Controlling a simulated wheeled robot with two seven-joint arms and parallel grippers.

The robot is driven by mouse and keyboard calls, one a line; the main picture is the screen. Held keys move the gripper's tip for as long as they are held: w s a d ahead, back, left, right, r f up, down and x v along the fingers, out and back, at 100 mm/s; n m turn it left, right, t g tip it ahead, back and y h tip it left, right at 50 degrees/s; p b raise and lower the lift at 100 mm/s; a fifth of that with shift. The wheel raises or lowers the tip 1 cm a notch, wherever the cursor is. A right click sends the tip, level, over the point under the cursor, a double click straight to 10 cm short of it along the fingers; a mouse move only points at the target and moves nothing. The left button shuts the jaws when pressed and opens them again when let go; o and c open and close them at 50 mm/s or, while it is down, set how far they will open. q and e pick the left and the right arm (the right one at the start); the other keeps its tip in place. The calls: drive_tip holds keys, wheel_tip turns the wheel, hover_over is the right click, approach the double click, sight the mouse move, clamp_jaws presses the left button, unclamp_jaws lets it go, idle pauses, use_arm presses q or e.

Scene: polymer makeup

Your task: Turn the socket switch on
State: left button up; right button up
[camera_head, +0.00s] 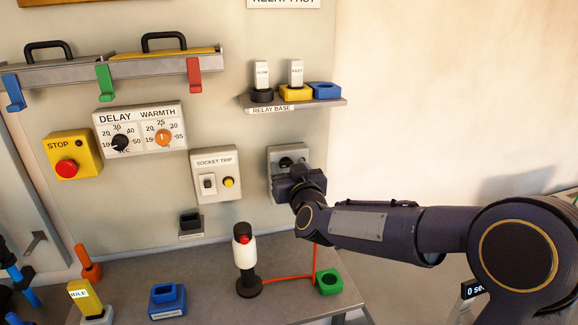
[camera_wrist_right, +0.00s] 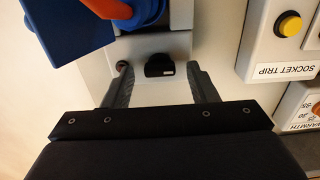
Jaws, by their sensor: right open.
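The wall socket (camera_head: 274,160) is a light grey box right of the SOCKET TRIP panel, partly covered by my right gripper (camera_head: 290,178). A dark knob-like part (camera_head: 286,162) shows on its upper face. In the right wrist view, the black switch (camera_wrist_right: 159,66) stands out from the grey socket face (camera_wrist_right: 135,45). My right gripper (camera_wrist_right: 159,76) is open, with one finger on each side of the switch. I cannot tell whether either finger touches it. A blue part with an orange cable (camera_wrist_right: 105,8) is at the top left there. My left gripper is not identifiable in view.
The SOCKET TRIP panel (camera_head: 216,160) with a yellow button is left of the socket. The relay shelf (camera_head: 320,104) is just above it. A white-and-black device (camera_head: 243,252) and a green holder (camera_head: 329,282) stand on the bench (camera_head: 205,265) below. An orange cable (camera_head: 314,258) hangs down.

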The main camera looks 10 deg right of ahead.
drive_tip(key=shift+w, duration=0.1)
drive_tip(key=c, duration=1)
